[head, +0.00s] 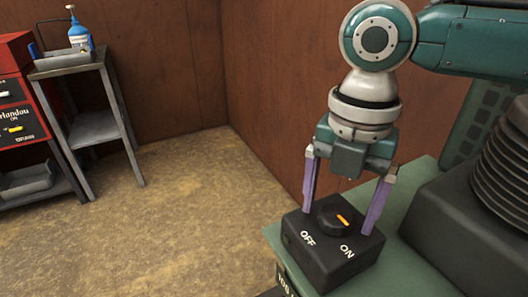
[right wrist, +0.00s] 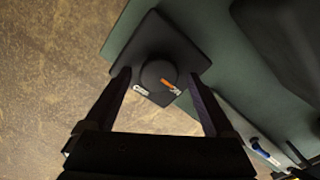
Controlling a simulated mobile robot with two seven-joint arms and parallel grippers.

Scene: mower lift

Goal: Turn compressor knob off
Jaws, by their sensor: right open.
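The compressor knob (head: 330,216) is a round black dial on a black control box (head: 320,265) with white OFF and ON labels. Its orange mark points toward the ON side. My right gripper (head: 340,220) points down over the box, open, with one purple finger on each side of the knob. In the right wrist view the knob (right wrist: 157,72) sits between and beyond the two dark fingers, with the orange mark near the right-hand label. I see a gap between the fingers and the knob; contact is not visible. My left gripper is not in view.
The box sits on a green compressor top (head: 408,270), beside a dark ribbed part (head: 505,170) on the right. A grey metal stand (head: 98,128) with a blue bottle (head: 79,33) and a red cabinet (head: 14,53) stand at left. The floor between is clear.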

